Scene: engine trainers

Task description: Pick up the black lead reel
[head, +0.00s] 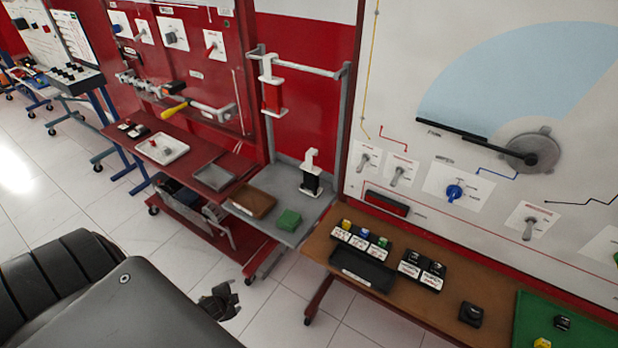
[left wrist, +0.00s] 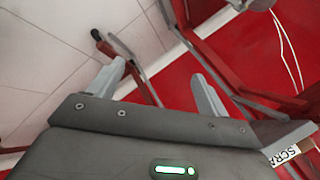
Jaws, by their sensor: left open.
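What looks like the black lead reel (head: 312,181), a black body with white end pieces, stands upright on the grey shelf (head: 282,222) in the middle of the head view. A similar red reel (head: 271,98) with white ends hangs above it from a grey rail. My left gripper (head: 220,300) is low in the head view, in front of and below the shelf, apart from the reel. In the left wrist view its two grey fingers (left wrist: 159,84) are spread with nothing between them. The black reel is not seen in that view. My right gripper is not in view.
A brown tray (head: 250,202) and a green block (head: 288,220) share the grey shelf. A brown bench (head: 420,300) with labelled black holders stands to the right. A red trolley (head: 195,190) is to the left. Tiled floor is open in front.

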